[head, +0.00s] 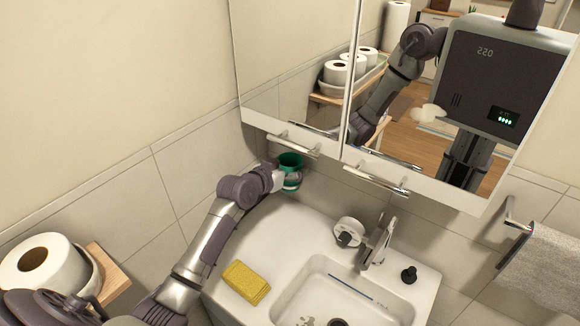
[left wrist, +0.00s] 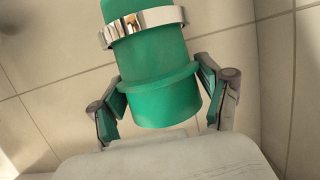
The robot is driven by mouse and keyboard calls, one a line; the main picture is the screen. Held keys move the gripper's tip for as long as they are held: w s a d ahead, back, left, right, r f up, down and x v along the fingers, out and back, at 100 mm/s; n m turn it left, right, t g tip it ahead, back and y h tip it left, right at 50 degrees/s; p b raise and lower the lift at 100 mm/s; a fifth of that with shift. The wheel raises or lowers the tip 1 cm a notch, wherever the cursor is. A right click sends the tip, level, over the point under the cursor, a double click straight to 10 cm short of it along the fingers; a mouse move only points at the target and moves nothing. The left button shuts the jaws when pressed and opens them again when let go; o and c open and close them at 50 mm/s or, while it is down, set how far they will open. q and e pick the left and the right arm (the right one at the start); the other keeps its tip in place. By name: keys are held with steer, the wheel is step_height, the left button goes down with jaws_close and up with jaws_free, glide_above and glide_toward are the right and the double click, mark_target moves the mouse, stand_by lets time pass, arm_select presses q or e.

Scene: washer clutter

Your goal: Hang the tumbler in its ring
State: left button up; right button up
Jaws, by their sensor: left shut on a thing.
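The green tumbler (head: 290,160) is at the wall, above the back left of the washbasin and below the mirror cabinet. In the left wrist view the tumbler (left wrist: 165,95) passes through a shiny metal ring (left wrist: 145,24), which encircles its body. My left gripper (head: 279,180) is shut on the tumbler. In the left wrist view its fingers (left wrist: 164,104) stand on either side of the collar. Whether the tumbler rests its weight on the ring is unclear.
The white washbasin (head: 300,225) is below, with a yellow sponge (head: 246,281), a faucet (head: 378,242) and a small black item (head: 409,274). Cabinet handles (head: 293,145) jut out just above the tumbler. Toilet rolls (head: 42,266) stand at the left; a towel (head: 545,265) hangs at the right.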

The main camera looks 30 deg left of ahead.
arm_select(q)
steer(key=shift+f, duration=0.1)
steer(key=shift+f+b, duration=0.65)
steer(key=shift+f, duration=0.25)
steer(key=shift+f, duration=0.35)
steer(key=o, duration=1.2)
